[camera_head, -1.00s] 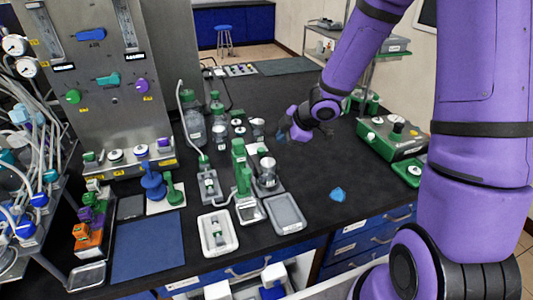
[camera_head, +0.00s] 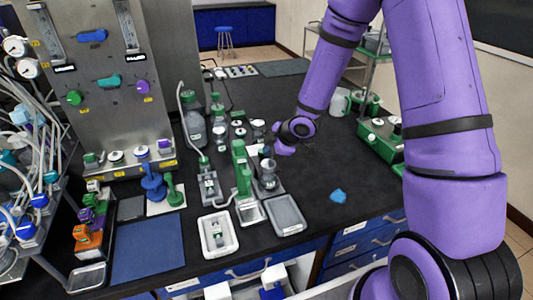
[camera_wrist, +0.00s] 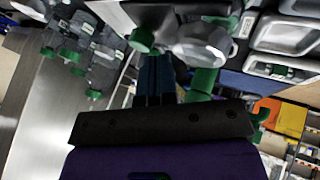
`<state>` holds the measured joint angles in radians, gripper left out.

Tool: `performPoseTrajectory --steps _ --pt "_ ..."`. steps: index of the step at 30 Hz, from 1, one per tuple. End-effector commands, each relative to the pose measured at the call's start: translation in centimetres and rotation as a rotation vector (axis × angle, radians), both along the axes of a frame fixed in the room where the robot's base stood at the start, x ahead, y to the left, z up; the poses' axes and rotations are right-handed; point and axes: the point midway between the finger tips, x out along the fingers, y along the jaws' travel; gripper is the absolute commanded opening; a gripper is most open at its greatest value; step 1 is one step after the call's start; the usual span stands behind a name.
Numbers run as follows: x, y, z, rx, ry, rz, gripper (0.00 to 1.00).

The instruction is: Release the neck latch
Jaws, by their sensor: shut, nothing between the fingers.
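A green stand (camera_head: 241,170) stands on the bench in the middle of the head view. A small grey-and-clear vessel (camera_head: 268,180) stands upright beside it, on its right. The neck latch cannot be made out clearly in either view. My gripper (camera_head: 268,152) is just above the vessel's top, partly hidden by my wrist; contact cannot be told. In the wrist view my gripper's dark fingers (camera_wrist: 155,75) are together with nothing between them. They point toward a pale round vessel top (camera_wrist: 203,42) and a green part (camera_wrist: 203,82).
Bottles (camera_head: 194,128) with green caps stand behind and left of the stand. Two grey-white trays, one left (camera_head: 204,245) and one right (camera_head: 276,226), lie in front. A blue piece (camera_head: 338,195) lies on clear bench to the right. A green device (camera_head: 380,142) stands farther right.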

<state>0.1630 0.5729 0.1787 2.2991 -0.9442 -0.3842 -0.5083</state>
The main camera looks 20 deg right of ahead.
Motion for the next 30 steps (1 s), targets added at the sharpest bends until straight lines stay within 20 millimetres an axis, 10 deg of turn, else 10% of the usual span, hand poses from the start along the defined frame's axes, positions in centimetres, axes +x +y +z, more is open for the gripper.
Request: performPoseTrajectory --steps 20,30 --pt "1.2 0.8 -1.7 -0.001 -0.001 -0.001 0.0" --pt "6.2 0.7 -1.7 0.0 -0.001 -0.002 0.0"
